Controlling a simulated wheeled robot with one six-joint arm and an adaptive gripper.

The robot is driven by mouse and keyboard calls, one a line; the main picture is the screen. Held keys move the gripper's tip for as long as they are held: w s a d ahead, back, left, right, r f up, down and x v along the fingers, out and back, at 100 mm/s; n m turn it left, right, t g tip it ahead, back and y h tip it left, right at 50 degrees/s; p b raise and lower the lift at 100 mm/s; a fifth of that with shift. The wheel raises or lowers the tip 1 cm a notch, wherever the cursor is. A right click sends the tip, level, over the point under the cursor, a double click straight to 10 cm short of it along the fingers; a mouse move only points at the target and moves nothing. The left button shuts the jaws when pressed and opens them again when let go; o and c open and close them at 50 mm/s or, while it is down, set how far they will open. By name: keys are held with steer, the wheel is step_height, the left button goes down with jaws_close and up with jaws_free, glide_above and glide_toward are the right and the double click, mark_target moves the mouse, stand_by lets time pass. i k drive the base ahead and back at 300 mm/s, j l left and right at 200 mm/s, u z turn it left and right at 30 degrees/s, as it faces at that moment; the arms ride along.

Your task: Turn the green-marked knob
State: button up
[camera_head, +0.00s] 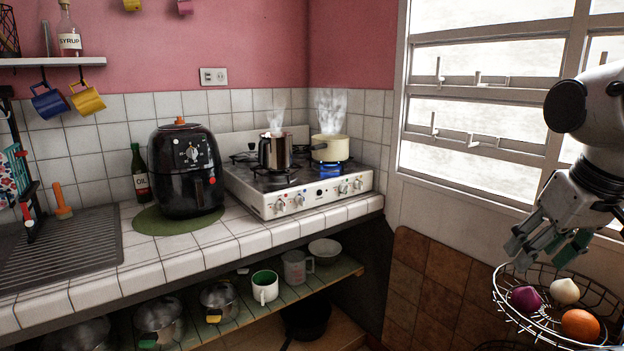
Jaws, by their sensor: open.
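The white gas stove (322,196) stands on the tiled counter, with a row of small round knobs on its front panel. A left knob (279,205) and a right knob (358,185) show clearly. I cannot make out a green mark on any of them. A steaming steel pot (274,152) and a steaming cream pot (331,148) stand on the burners; a blue flame shows under the cream pot. My gripper (543,246) is open and empty at the far right, above a wire basket and well apart from the stove.
A black air fryer (186,170) stands left of the stove on a green mat (150,223). A wire basket (500,296) with produce is below my gripper. The window (470,110) is behind. Lidded pots and cups fill the lower shelf (335,277). Space before the stove looks clear.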

mark_target(343, 188)
steer(key=i+j, duration=0.2)
steer(key=i, duration=0.2)
steer(key=i+j, duration=0.2)
steer(key=i, duration=0.2)
steer(key=z, duration=0.05)
